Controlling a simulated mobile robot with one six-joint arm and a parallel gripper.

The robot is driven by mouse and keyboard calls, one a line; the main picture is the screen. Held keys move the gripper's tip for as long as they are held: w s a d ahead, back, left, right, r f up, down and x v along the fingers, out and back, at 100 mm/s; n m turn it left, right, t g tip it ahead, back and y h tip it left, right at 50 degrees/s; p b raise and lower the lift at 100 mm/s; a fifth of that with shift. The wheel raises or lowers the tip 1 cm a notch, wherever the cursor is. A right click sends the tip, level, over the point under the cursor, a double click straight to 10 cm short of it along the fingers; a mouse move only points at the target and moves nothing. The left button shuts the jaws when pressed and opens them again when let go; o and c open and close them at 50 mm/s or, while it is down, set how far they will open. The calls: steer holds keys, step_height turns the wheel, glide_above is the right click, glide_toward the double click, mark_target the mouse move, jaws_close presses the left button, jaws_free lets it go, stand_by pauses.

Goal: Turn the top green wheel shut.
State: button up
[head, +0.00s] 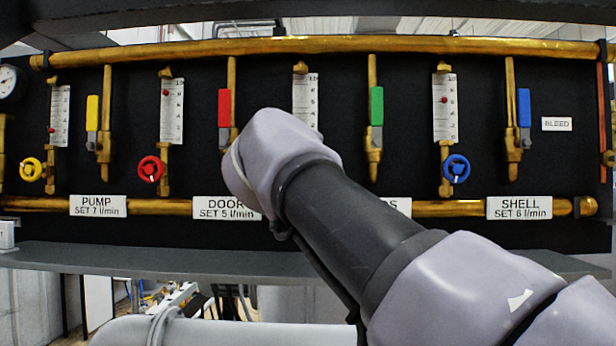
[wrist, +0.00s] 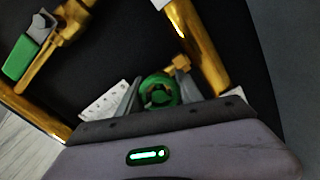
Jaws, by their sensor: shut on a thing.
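The green wheel (wrist: 159,92) shows in the wrist view, seated between the two fingers of my gripper (wrist: 159,80). The fingers are shut on it from both sides. In the head view my arm covers the green wheel and my gripper. The white gauge (head: 305,95) of that column shows only in its upper part above my arm; no float is visible there. Only one green wheel is in view.
A green-handled lever (head: 376,106) is right of my arm and shows in the wrist view (wrist: 18,58). Red (head: 151,169), yellow (head: 31,169) and blue (head: 456,168) wheels sit on neighbouring columns. Brass pipes (head: 330,45) run across the black panel. A grey ledge (head: 130,257) runs below.

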steer(key=shift+r+m, duration=0.15)
steer(key=shift+m, duration=0.35)
steer(key=o, duration=1.4)
